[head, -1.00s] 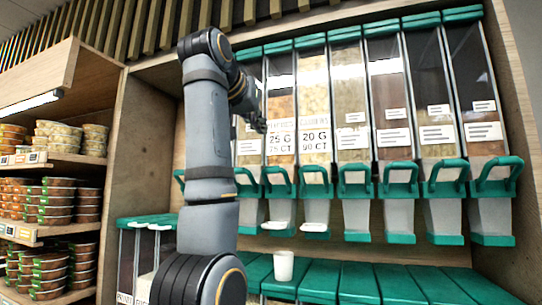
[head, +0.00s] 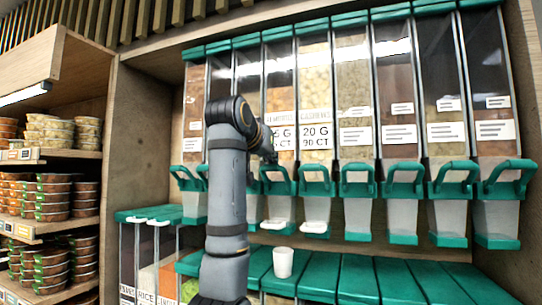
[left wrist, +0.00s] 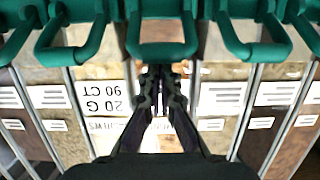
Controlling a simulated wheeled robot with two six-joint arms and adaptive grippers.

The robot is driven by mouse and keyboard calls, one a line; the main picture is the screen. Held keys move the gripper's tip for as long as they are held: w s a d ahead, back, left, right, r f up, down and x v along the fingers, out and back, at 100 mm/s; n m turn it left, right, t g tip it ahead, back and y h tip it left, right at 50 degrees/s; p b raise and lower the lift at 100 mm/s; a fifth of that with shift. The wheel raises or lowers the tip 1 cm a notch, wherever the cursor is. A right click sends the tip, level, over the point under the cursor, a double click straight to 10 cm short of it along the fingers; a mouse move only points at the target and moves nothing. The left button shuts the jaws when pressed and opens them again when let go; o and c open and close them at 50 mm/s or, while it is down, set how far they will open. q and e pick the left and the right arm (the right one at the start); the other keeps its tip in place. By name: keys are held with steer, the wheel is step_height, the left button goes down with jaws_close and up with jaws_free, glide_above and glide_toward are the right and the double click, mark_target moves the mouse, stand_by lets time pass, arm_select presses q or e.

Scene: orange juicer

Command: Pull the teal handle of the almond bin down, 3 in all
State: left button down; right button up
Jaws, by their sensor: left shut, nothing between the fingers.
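A row of clear bins with teal handles hangs on the wall. My left gripper (head: 270,154) is shut and empty, in front of that bin and just above the handle. My right gripper is not in view.
A white cup (head: 283,262) stands on the teal lids (head: 320,275) below. The neighbouring 20 G bin's handle (head: 316,182) is close on the right. A wooden shelf (head: 50,158) with stacked tubs stands at left.

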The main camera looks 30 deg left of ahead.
arm_select(q)
steer(key=s+d+f+t+y+b, duration=0.1)
steer(key=f+t+b, duration=0.6)
steer(key=b, duration=1.2)
steer(key=s+y, duration=0.1)
steer(key=s, duration=0.1)
steer(key=shift+s+f+t, duration=0.3)
steer(key=shift+t, duration=0.1)
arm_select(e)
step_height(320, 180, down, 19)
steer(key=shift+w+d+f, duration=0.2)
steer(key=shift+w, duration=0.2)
arm_select(q)
steer(key=shift+b, duration=0.3)
